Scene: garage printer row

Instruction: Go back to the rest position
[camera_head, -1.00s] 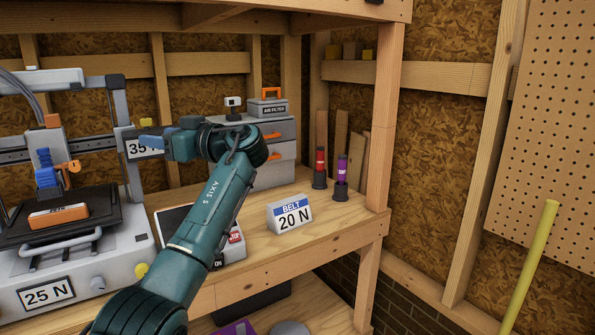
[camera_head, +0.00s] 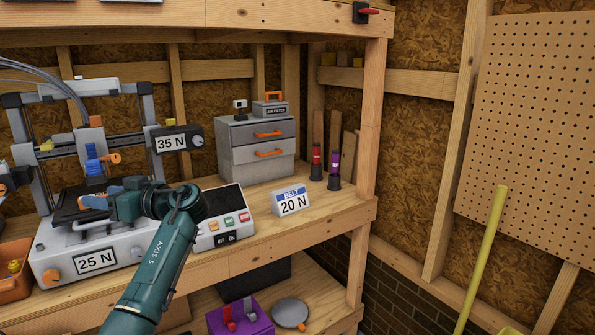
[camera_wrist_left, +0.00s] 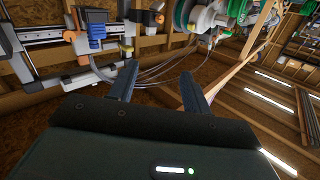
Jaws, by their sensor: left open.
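My left arm comes up from the bottom of the head view. My left gripper (camera_head: 88,203) points left, in front of the printer's dark bed (camera_head: 68,212). Its jaws are open. In the left wrist view its two dark fingers stand apart with nothing between them (camera_wrist_left: 158,78). My right gripper is in neither view.
The printer with the 25 N label (camera_head: 96,262) stands at the left of the wooden bench. A control box (camera_head: 224,222), a BELT 20 N sign (camera_head: 291,202), grey drawers (camera_head: 254,148) and two holders (camera_head: 316,168) stand to the right. The bench front is clear near the sign.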

